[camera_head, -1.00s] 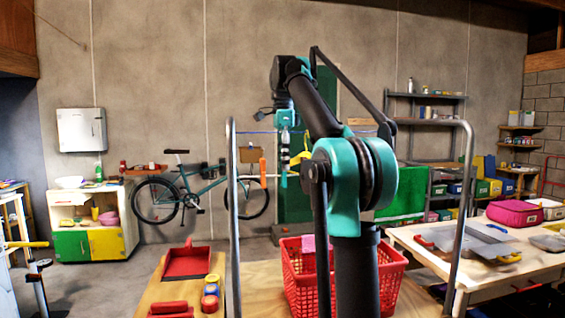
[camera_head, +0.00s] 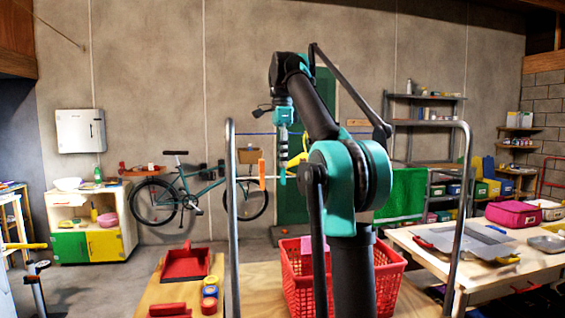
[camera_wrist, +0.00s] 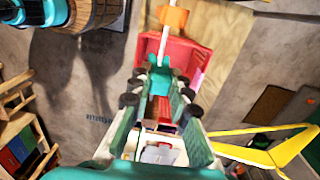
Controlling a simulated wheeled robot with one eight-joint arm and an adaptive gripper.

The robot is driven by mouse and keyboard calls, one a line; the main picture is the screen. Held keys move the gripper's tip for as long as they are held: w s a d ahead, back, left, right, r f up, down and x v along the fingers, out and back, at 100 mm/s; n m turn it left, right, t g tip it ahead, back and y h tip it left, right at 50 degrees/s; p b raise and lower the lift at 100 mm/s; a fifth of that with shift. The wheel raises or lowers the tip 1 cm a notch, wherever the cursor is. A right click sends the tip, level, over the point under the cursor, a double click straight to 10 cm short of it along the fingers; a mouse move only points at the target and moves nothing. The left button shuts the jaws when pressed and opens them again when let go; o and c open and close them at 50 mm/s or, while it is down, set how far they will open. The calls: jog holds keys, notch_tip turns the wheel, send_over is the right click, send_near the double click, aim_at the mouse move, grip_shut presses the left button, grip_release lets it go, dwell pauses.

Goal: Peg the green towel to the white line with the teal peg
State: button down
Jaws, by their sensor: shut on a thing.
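My gripper (camera_wrist: 162,105) is shut on the teal peg (camera_wrist: 160,80), which shows between its fingers in the wrist view. In the head view my gripper (camera_head: 283,150) points down, with the teal peg (camera_head: 282,176) at its lower end, close to the white line (camera_head: 246,178). I cannot tell whether the peg touches the line. The white line (camera_wrist: 165,42) also runs toward the peg in the wrist view. The green towel (camera_head: 405,193) hangs to the right, beyond my arm, which hides part of the line between gripper and towel.
An orange peg (camera_head: 262,173) sits on the line just left of my gripper. A yellow hanger (camera_head: 297,160) hangs close on the right. Metal posts (camera_head: 231,200) frame the line. A red basket (camera_head: 299,283) and red dustpan (camera_head: 186,263) are below.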

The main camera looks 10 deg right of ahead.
jog(key=shift+r, duration=2.05)
jog(key=shift+s, duration=0.1)
